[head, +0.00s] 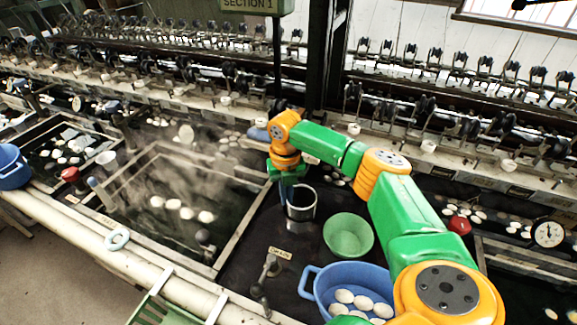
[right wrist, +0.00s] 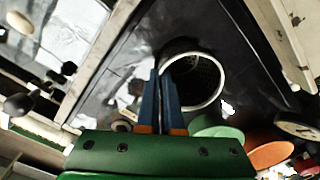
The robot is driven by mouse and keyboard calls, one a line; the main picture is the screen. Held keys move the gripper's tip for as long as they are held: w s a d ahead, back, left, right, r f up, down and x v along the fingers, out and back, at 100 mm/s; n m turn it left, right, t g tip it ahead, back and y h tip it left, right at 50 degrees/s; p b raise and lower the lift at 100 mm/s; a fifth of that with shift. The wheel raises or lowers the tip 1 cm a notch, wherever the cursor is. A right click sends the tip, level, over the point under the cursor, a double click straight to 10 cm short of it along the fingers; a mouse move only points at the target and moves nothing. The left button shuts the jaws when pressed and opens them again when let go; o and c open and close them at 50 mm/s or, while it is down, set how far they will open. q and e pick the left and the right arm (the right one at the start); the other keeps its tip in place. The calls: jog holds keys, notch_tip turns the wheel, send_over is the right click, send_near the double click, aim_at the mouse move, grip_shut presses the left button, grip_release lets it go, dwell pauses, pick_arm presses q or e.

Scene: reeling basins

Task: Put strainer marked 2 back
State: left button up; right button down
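A cylindrical metal strainer (head: 301,212) with a pale round rim is upright in the middle of the head view, right of the steaming basin. Its open mouth and rim (right wrist: 221,92) show in the right wrist view. No number is readable on it. My right gripper (head: 287,190) points down at its left rim. In the right wrist view the two blue fingers (right wrist: 160,78) are close together, with the rim between their tips. Whether the strainer's base touches the dark surface cannot be told. My left gripper is not in view.
The steaming basin's wooden frame (head: 243,222) is to the left. A metal tap (head: 268,270) rises in front. The reeling machinery lines the back.

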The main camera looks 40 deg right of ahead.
jog(key=shift+s+f, duration=0.1)
jog(key=shift+f, duration=1.1)
jog(key=c, duration=1.5)
grip_release()
jog(key=shift+f, duration=0.2)
jog(key=o, duration=0.4)
notch_tip(320, 180, up, 12)
jog(key=shift+a+r+b, duration=0.1)
jog(key=shift+r+b, duration=0.15)
jog(key=shift+b, duration=0.2)
jog(key=shift+f, duration=0.1)
